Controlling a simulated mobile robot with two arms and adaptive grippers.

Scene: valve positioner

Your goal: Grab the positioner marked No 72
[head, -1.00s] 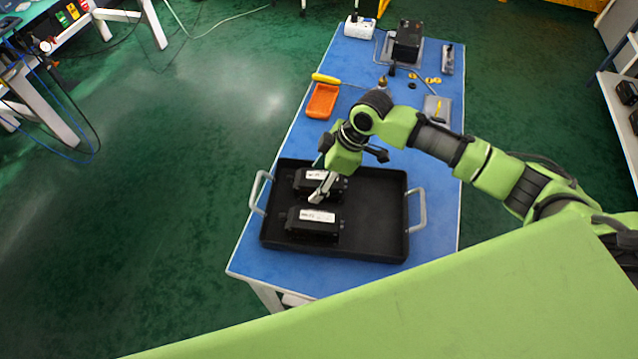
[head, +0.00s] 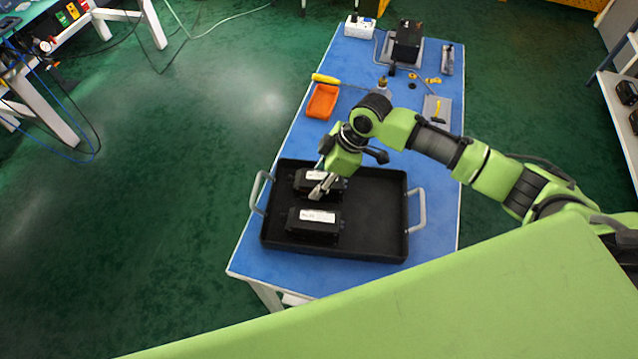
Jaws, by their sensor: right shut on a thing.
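Two black positioners with white labels lie in a black tray (head: 375,225) on the blue table. The far positioner (head: 304,181) is partly covered by my right gripper (head: 319,189), which is shut on it. The near positioner (head: 313,229) lies apart, closer to the tray's front wall, with its label facing up. The label print is too small to read surely on either one, so I cannot tell which is No 72. My left gripper is not in view.
The tray's right half is empty, and metal handles (head: 418,210) stand out at its sides. Beyond it on the table (head: 350,277) are an orange bin (head: 322,101), a yellow-handled tool (head: 326,79), small yellow parts and a black box (head: 407,42). My right arm crosses the table's right edge.

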